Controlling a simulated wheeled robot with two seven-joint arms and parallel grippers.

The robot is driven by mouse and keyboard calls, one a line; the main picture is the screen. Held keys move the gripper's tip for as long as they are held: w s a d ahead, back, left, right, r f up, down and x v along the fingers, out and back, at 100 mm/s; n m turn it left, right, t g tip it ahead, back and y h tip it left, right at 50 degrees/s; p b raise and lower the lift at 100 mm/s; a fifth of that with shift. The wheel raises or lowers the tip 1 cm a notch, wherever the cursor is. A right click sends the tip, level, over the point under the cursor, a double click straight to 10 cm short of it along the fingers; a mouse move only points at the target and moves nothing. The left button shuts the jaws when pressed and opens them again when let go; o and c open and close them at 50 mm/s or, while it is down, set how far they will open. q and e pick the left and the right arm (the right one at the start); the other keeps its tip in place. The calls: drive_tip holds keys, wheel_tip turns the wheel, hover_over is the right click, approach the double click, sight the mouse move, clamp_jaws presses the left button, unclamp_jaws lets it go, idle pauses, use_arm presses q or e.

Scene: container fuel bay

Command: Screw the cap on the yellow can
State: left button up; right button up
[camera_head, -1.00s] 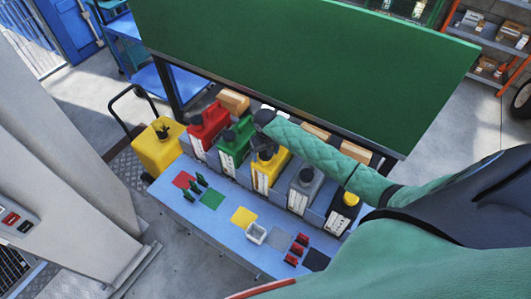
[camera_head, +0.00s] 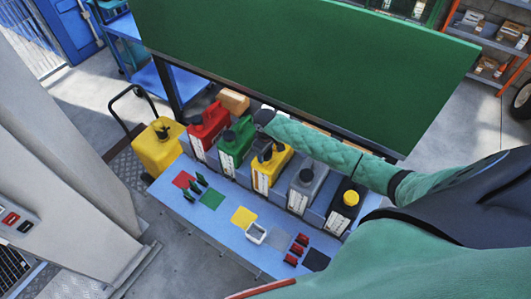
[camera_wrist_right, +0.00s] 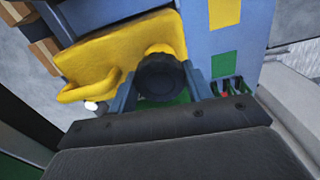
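The yellow can (camera_head: 273,171) stands in the middle of a row of cans on the blue bench, with a white label on its front. A black cap (camera_wrist_right: 160,77) is at its yellow neck in the right wrist view; it looks seated over the neck, but how tightly I cannot tell. My right gripper (camera_wrist_right: 164,86) has one finger on each side of the cap and appears shut on it. In the head view my right arm reaches in from the right, and the gripper (camera_head: 265,146) is small and dark above the can. My left gripper is not in view.
Red (camera_head: 208,127), green (camera_head: 236,146), grey (camera_head: 306,188) and black (camera_head: 342,211) cans stand close beside it. A white tray (camera_head: 256,233), coloured squares and small red and green pieces lie on the bench (camera_head: 222,230). A green panel (camera_head: 300,65) rises behind.

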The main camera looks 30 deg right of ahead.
drive_tip(key=m, duration=0.5)
drive_tip(key=shift+a, duration=0.1)
drive_tip(key=m, duration=0.3)
drive_tip(key=shift+m, duration=0.4)
drive_tip(key=o, duration=0.7)
drive_tip(key=shift+m, duration=0.4)
drive_tip(key=o, duration=0.3)
drive_tip(key=shift+r, duration=4)
